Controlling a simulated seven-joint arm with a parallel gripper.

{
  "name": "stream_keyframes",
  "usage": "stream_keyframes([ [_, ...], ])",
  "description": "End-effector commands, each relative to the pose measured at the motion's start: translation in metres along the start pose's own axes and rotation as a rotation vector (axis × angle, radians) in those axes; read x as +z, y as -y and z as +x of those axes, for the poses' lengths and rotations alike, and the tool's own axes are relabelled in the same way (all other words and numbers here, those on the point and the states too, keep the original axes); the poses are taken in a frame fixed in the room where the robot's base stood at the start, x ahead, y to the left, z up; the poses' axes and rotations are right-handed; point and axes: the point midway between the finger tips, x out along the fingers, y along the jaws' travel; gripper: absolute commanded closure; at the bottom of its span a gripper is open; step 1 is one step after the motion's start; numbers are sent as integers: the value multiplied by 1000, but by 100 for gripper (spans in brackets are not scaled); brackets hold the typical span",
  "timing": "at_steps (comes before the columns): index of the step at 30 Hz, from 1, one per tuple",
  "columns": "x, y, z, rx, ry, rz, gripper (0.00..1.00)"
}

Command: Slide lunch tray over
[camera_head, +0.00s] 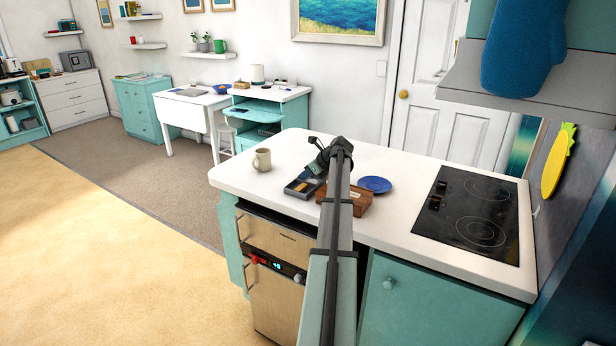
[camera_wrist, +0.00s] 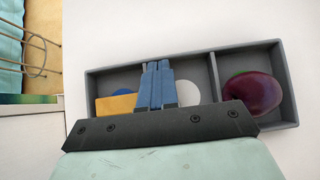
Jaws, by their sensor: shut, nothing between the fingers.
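The lunch tray is a dark grey, shallow tray with compartments on the white counter. It shows in the head view (camera_head: 299,192) and, larger, in the wrist view (camera_wrist: 215,56). Its left compartment holds a yellow piece (camera_wrist: 116,104) and a blue round piece (camera_wrist: 122,92). A pale round piece (camera_wrist: 187,93) is in the middle and a dark purple oval (camera_wrist: 252,92) at the right. My gripper (camera_wrist: 157,64) has its blue fingers together and empty, over the left-middle part of the tray. I cannot tell whether they touch it. My gripper bracket hides the tray's near edge.
A beige mug (camera_head: 262,160) stands left of the tray. A brown wooden box (camera_head: 357,200) is close on the tray's right, partly behind my arm, with a blue plate (camera_head: 375,185) beyond. A black cooktop (camera_head: 470,215) lies farther right. The counter's far left is clear.

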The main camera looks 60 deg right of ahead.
Motion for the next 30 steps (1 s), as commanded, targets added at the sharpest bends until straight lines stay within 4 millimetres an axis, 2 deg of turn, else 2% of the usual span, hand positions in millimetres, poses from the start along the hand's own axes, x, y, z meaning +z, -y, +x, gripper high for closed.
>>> stream_keyframes([
  [8,3,0,2,0,0,-1,100],
  [11,14,2,14,1,1,-2,100],
  [21,76,2,75,1,-1,-1,100],
  [25,86,1,86,1,0,0,100],
  [30,88,0,88,0,0,0,100],
])
